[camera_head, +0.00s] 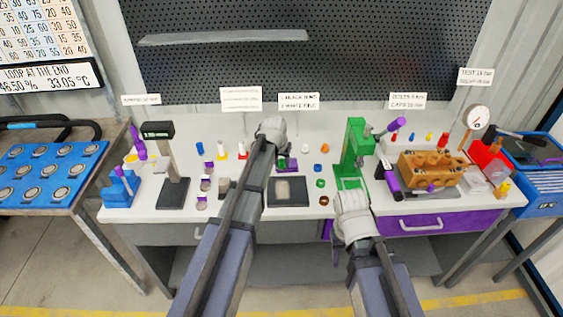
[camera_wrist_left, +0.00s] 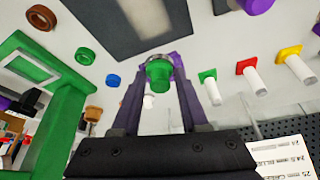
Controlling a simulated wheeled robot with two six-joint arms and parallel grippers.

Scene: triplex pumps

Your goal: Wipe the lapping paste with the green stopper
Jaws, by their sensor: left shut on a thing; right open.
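A dark lapping plate (camera_head: 300,201) lies on the bench, with a pale grey paste patch (camera_head: 283,188) near its middle. The plate (camera_wrist_left: 103,14) and patch (camera_wrist_left: 150,14) also show at the top of the left wrist view, where the frame cuts them off. My left gripper (camera_head: 284,164) is just behind the plate in the head view, partly hidden by its own arm. In the left wrist view, its purple fingers are shut on a green stopper (camera_wrist_left: 158,76), apart from the patch. My right gripper (camera_head: 334,242) is open near the bench's front edge, its fingers mostly hidden.
A green press (camera_head: 355,150) stands right of the plate, close to my right arm. Small coloured rings, including a blue one (camera_head: 323,169), lie between them. A gauge stand (camera_head: 173,170) is left.

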